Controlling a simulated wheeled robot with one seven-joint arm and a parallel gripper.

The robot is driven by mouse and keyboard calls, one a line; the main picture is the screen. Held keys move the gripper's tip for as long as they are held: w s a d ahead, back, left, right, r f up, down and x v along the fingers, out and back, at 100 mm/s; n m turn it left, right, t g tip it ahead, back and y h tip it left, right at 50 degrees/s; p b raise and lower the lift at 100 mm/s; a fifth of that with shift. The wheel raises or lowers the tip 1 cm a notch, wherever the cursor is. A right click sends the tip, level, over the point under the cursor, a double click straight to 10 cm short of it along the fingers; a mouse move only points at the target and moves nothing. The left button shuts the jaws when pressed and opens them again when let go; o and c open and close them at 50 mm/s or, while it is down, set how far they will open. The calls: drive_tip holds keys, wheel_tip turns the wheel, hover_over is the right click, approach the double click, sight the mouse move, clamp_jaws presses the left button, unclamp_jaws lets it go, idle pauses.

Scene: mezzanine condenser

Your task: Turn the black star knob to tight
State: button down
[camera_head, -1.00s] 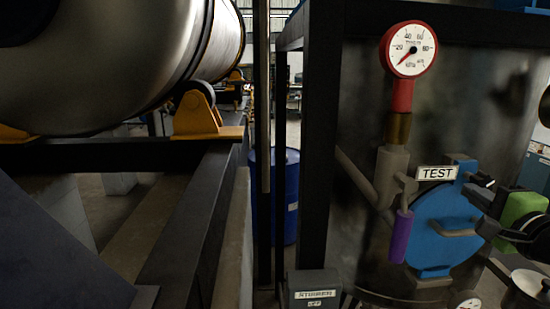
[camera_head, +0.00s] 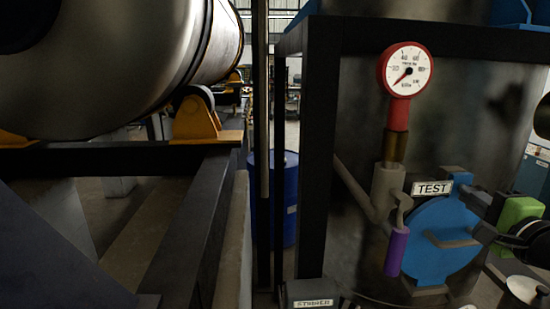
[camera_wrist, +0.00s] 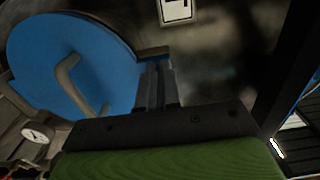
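I cannot make out the black star knob in either view. My gripper (camera_head: 470,191) is at the right of the head view, in front of the round blue cover (camera_head: 427,262) with its grey bar handle. In the wrist view my gripper (camera_wrist: 158,75) points away from the camera, its two dark fingers close together with nothing visible between them. The blue cover (camera_wrist: 30,50) and its bent handle (camera_wrist: 75,85) are to the left of the fingers there.
A red-rimmed gauge (camera_head: 406,70) stands above a valve with a purple handle (camera_head: 396,252). A TEST label (camera_head: 432,188) sits above the cover. A black frame post (camera_head: 318,150) stands left of the tank; a blue drum (camera_head: 290,200) is behind. A small gauge (camera_wrist: 38,133) shows low left in the wrist view.

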drive_tip(key=shift+d+r, duration=0.15)
drive_tip(key=shift+d, duration=0.05)
idle(0.4)
